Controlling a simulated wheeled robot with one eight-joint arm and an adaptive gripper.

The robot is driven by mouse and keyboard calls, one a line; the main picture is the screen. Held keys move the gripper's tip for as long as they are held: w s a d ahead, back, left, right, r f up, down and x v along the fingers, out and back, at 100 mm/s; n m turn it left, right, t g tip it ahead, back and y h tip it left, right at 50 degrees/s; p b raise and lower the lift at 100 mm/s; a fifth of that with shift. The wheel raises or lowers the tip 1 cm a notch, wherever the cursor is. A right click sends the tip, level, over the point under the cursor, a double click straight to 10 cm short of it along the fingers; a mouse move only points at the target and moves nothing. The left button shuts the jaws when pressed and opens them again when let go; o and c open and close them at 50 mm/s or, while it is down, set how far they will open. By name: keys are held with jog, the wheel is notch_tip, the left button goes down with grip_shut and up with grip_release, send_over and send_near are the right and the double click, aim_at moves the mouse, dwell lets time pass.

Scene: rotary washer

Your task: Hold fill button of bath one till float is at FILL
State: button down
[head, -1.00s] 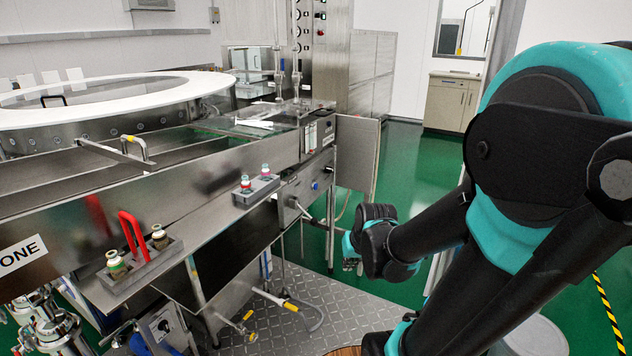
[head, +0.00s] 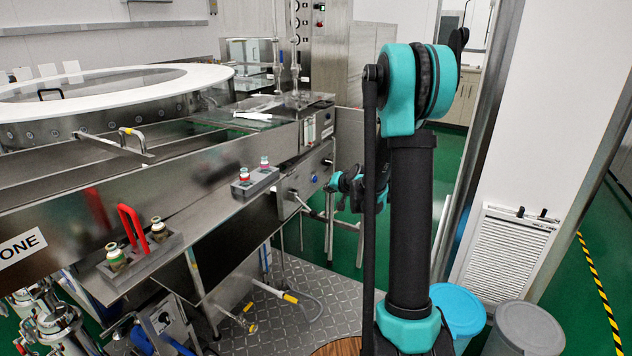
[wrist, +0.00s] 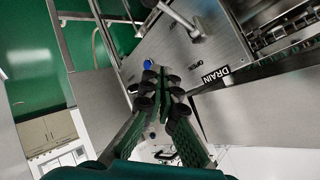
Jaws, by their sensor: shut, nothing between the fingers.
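The label ONE (head: 22,247) marks the long steel bath front (head: 75,225) at the left of the head view. A blue button (head: 314,178) sits on the panel at the bath's right end. In the wrist view a blue button (wrist: 148,64) lies just beyond my fingertips; I cannot tell whether they touch. My gripper (wrist: 160,82) is shut and empty, pointing at this panel. In the head view my gripper (head: 331,187) is small, just right of the button. The float and its FILL mark cannot be made out.
A DRAIN label (wrist: 216,75) and a lever (wrist: 178,18) are near the fingers in the wrist view. A grey block with bottles (head: 255,185) and another with a red handle (head: 130,225) sit along the bath front. Two bins (head: 525,325) stand at right.

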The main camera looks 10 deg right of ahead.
aim_at(315, 179)
jog(key=w+d+f+m+t, duration=0.2)
jog(key=w+d+f, duration=0.2)
jog(key=w, duration=0.5)
jog(key=w+d+f+m+t+h, duration=0.1)
jog(key=w+d+f+m+t, duration=0.1)
jog(key=w+f, duration=0.4)
jog(key=w+d+m, duration=0.1)
jog(key=w+d, duration=0.1)
jog(key=w, duration=0.2)
jog(key=shift+d+f+t, duration=0.2)
jog(key=shift+d+t, duration=0.1)
jog(key=shift+d, duration=0.1)
jog(key=w+a, duration=0.5)
jog(key=a, duration=0.2)
jog(key=shift+a, duration=0.15)
dwell(0.7)
jog(key=shift+w+a, duration=0.25)
jog(key=shift+a, duration=0.05)
jog(key=shift+w+a, duration=0.25)
jog(key=shift+a, duration=0.1)
dwell(3.5)
